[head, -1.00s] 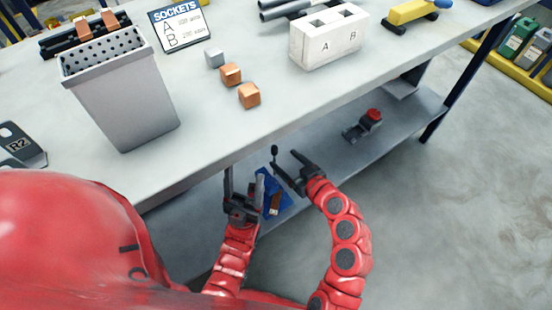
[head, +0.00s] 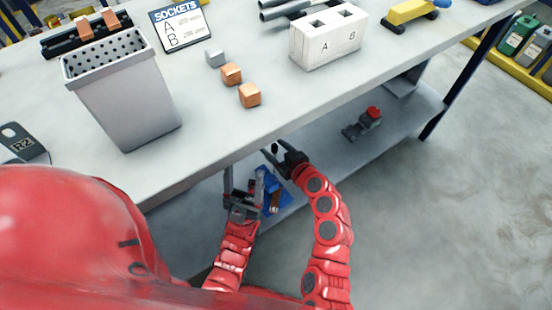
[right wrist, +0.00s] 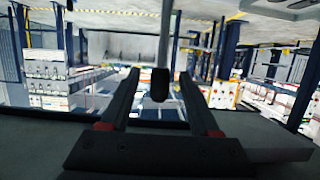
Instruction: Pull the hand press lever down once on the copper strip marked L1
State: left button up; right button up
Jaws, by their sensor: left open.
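The blue hand press (head: 271,188) stands on the lower shelf below the table's front edge, partly hidden by my grippers. A copper-coloured piece (head: 275,203) shows at its front; no L1 mark can be read. The press lever's dark knob (head: 274,148) is at the tips of my right gripper (head: 273,152). In the right wrist view the black knob (right wrist: 160,85) sits between the two fingers, with gaps on both sides, so this gripper is open around it. My left gripper (head: 243,178) is open and upright, just left of the press, with nothing seen between its fingers.
The tabletop's front edge (head: 225,150) runs just above both grippers. A device with a red top (head: 371,116) stands farther right on the lower shelf (head: 330,160).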

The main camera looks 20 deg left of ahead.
grip_shut()
jog(key=shift+s+d+f+b, duration=0.15)
jog(key=shift+s+d+b, duration=0.8)
jog(key=shift+d, duration=0.25)
jog(key=shift+s+d+f+b, duration=0.3)
jog(key=shift+d+b, duration=0.1)
jog(key=shift+d, duration=0.05)
jog(key=shift+s+d+f+b, duration=0.2)
jog(key=shift+s+d+b, duration=0.25)
jog(key=shift+s+d, duration=0.15)
jog(key=shift+d+f, duration=0.1)
jog(key=shift+d, duration=0.05)
